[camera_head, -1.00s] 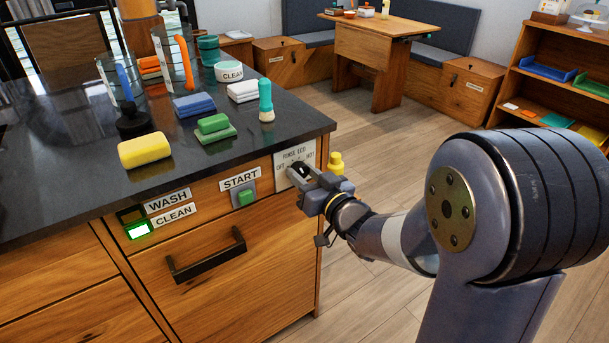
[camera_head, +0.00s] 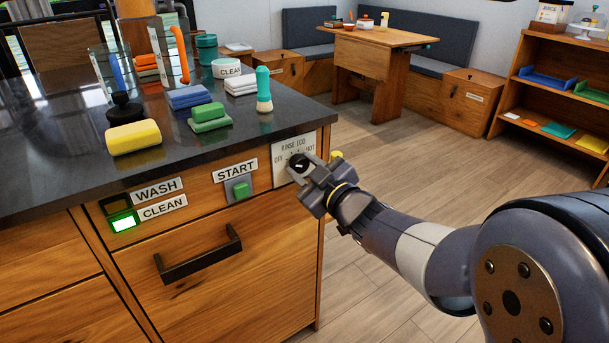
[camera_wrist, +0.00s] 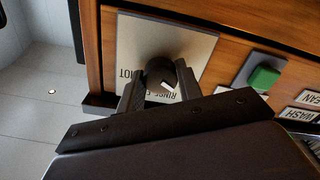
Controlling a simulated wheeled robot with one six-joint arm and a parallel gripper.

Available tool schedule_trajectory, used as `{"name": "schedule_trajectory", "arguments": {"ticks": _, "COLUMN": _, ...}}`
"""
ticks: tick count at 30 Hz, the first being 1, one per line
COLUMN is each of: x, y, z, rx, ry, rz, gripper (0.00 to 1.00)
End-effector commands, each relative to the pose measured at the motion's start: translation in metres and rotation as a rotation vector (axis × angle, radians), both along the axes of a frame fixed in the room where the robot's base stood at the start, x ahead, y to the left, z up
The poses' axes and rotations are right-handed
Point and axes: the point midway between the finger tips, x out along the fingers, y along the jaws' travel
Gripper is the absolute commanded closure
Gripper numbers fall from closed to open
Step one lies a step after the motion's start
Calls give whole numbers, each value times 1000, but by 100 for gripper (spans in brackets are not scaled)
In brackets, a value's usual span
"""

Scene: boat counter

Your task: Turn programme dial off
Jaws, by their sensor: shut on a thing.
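The programme dial (camera_head: 299,162) is a black round knob with a white mark on a pale plate (camera_head: 284,146) at the right end of the cabinet front. The plate's readable words include OFF, RINSE and ECO, with a partly covered HOT at right. My gripper (camera_head: 306,169) is at the plate with its fingers shut on the knob. In the wrist view the two fingers sit on either side of the dial (camera_wrist: 160,75), its white mark showing on its face. Which word the mark points to I cannot tell.
A green START button (camera_head: 241,190) is left of the plate. A lit green CLEAN lamp (camera_head: 123,222) and a black drawer handle (camera_head: 200,255) are further left. A yellow sponge (camera_head: 133,137), cloths and a teal-handled brush (camera_head: 264,90) stand on the dark counter. Floor at right is clear.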

Motion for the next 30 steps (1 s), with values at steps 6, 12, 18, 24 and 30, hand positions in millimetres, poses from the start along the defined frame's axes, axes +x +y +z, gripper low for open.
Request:
{"name": "schedule_trajectory", "arguments": {"ticks": 6, "x": 0, "y": 0, "z": -1, "rx": -60, "ry": -41, "rz": 0, "gripper": 89}}
{"name": "schedule_trajectory", "arguments": {"ticks": 12, "x": 0, "y": 0, "z": 0, "rx": -82, "ry": -54, "rz": 0, "gripper": 89}}
{"name": "schedule_trajectory", "arguments": {"ticks": 18, "x": 0, "y": 0, "z": 0, "rx": -84, "ry": -55, "rz": 0, "gripper": 89}}
{"name": "schedule_trajectory", "arguments": {"ticks": 24, "x": 0, "y": 0, "z": 0, "rx": -84, "ry": -55, "rz": 0, "gripper": 62}}
{"name": "schedule_trajectory", "arguments": {"ticks": 30, "x": 0, "y": 0, "z": 0, "rx": -83, "ry": -54, "rz": 0, "gripper": 46}}
